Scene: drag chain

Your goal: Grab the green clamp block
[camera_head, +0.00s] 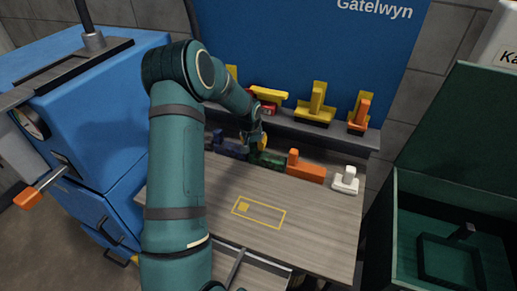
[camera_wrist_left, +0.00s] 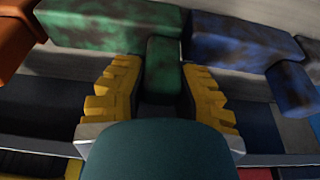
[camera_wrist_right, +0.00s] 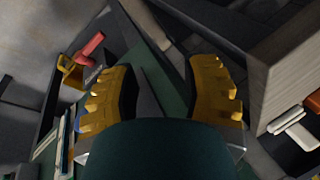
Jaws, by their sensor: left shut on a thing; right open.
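The green clamp block (camera_head: 269,160) sits at the back of the wooden table, between a blue block and an orange block. In the left wrist view the green clamp block (camera_wrist_left: 110,30) has a wide body with a post toward me. My left gripper (camera_head: 259,142) is at this block. In the left wrist view its yellow-padded fingers (camera_wrist_left: 160,78) stand on both sides of the post and are shut on it. The fingers partly hide the block in the head view. My right gripper (camera_wrist_right: 164,68) is open and empty in the right wrist view, away from the block.
Close neighbours are the blue block (camera_head: 230,149) and the orange block (camera_head: 306,171). A white block (camera_head: 346,181) stands farther right. Yellow and orange blocks (camera_head: 317,105) stand on the shelf behind. The table front, with a yellow outline (camera_head: 273,218), is clear. A dark green bin (camera_head: 447,225) is at right.

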